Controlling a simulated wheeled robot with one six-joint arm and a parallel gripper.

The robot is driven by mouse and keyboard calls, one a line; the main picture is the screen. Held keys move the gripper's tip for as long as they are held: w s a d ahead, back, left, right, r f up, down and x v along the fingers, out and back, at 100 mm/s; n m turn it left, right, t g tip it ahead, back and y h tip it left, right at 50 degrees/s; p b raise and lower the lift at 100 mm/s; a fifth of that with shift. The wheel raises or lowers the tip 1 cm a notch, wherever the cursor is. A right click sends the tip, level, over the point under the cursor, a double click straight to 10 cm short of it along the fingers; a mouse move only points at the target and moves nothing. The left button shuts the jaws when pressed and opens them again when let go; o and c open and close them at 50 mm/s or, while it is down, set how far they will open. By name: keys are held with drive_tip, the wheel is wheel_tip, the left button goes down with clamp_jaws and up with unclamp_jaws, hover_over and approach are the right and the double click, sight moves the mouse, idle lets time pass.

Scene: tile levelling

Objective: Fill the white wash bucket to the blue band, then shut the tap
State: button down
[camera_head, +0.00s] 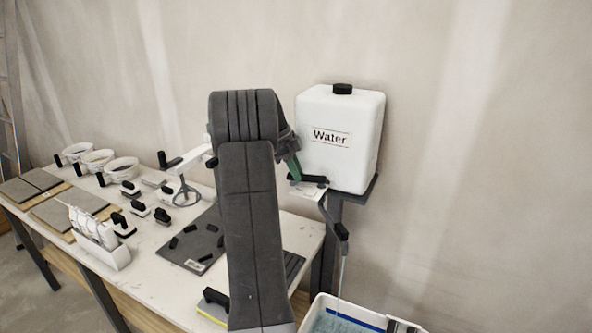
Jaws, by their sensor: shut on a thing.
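The white water tank (340,150), labelled "Water", stands on a dark stand by the wall. Its black spout (341,231) points down, and a thin stream of water (341,272) falls into the white wash bucket (314,310). The blue band (355,320) shows on the bucket's far inner wall, with pale blue water (330,324) below it; the frame's bottom edge cuts off the rest. My gripper (303,180) is at the black tap lever (316,180) at the tank's lower left, shut on it. My arm partly hides the gripper.
A long white worktable (150,262) runs along the left, carrying several white tubs, grey tiles, black-handled tools and a dark mat (190,247). A ladder (10,90) leans at the far left. The wall right of the tank is clear.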

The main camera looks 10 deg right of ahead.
drive_tip(key=c, duration=1.3)
unclamp_jaws()
drive_tip(key=v, duration=1.4)
drive_tip(key=shift+f, duration=0.1)
drive_tip(key=shift+c, duration=0.3)
